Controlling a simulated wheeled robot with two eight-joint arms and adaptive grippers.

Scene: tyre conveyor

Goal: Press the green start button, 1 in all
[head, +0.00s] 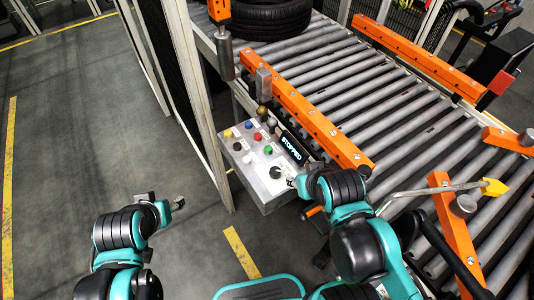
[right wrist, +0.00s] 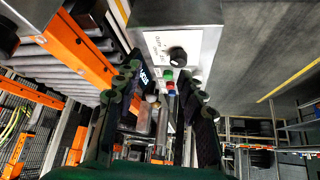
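The grey control box (head: 240,152) stands beside the conveyor, with several coloured buttons on its sloped face. The green start button (head: 268,149) sits near the display reading STOPPED (head: 291,147). In the right wrist view the green button (right wrist: 168,76) shows between the fingers, beyond the black knob (right wrist: 178,54). My right gripper (head: 292,181) is at the box's near right corner, close to the black knob. In the right wrist view its fingers (right wrist: 165,77) are apart with nothing held. My left gripper (head: 163,201) is open and empty above the floor, left of the box.
Red (head: 257,136), blue (head: 248,124) and yellow (head: 228,133) buttons are near the green one. The roller conveyor (head: 400,120) with orange rails (head: 315,120) lies right. A tyre (head: 270,18) rests at its far end. A fence post (head: 205,110) stands left of the box.

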